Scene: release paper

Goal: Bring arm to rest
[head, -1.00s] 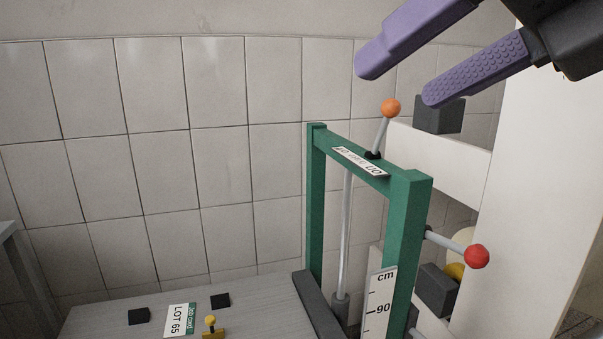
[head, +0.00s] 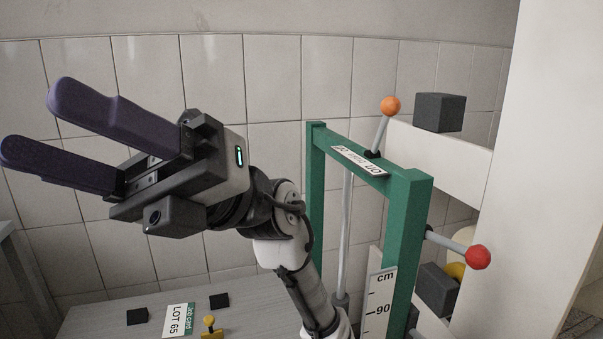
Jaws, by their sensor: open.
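My gripper (head: 30,125) is at the upper left of the head view, with its two purple fingers spread apart and pointing left. Nothing is between the fingers. My arm rises from the bottom centre, in front of the tiled wall and left of the green frame (head: 407,215). The gripper is clear of the frame and of the grey table below. The orange-knobbed lever (head: 390,106) stands on top of the frame. The red-knobbed lever (head: 478,257) sticks out from its right side.
The grey table (head: 100,320) bears a LOT 65 card (head: 179,318), black squares (head: 137,316) and a small yellow knob (head: 209,322). Dark blocks (head: 440,112) sit at the right by a white panel (head: 493,180). A scale marked 90 cm (head: 378,303) is on the frame.

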